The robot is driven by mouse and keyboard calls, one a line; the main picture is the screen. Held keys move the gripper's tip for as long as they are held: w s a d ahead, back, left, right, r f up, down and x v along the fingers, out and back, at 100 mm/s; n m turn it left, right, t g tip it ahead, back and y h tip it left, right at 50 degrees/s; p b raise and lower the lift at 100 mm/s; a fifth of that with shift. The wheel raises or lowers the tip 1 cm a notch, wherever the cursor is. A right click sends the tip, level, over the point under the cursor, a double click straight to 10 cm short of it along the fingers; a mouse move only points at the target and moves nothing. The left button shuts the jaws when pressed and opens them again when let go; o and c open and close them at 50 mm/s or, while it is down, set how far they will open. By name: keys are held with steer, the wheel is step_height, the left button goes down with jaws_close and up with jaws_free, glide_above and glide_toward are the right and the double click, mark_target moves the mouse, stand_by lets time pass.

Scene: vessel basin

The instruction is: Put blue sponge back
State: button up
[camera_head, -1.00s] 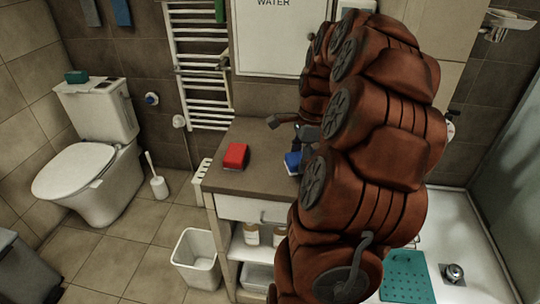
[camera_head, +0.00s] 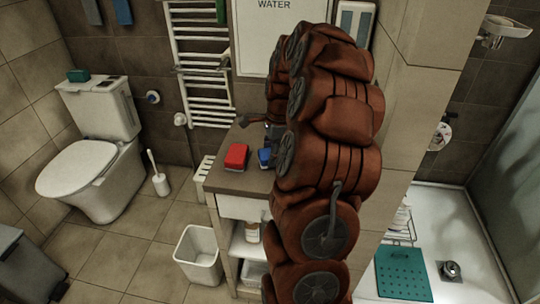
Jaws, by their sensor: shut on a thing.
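The blue sponge (camera_head: 264,157) shows at the left edge of my arm, over the grey-brown cabinet top (camera_head: 242,183). The red sponge (camera_head: 236,156) lies on that top just left of it, with a narrow gap between them in the picture. My gripper (camera_head: 265,143) is shut on the blue sponge; the arm hides most of the gripper and the sponge's right part. I cannot tell whether the blue sponge touches the cabinet top.
A white bin (camera_head: 198,254) stands on the floor left of the cabinet. The towel rail (camera_head: 202,85) and the white WATER panel (camera_head: 277,35) are on the wall behind. A toilet (camera_head: 92,165) with a teal sponge (camera_head: 78,76) on its tank stands left. The cabinet's front left top is clear.

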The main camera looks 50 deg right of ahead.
steer(key=shift+f, duration=0.7)
steer(key=o, duration=1.1)
steer(key=shift+r, duration=0.1)
steer(key=r, duration=0.3)
steer(key=d+r+b, duration=0.1)
steer(key=r, duration=0.3)
steer(key=s+r+b, duration=0.1)
steer(key=r, duration=0.3)
steer(key=shift+d, duration=0.25)
steer(key=shift+r, duration=0.35)
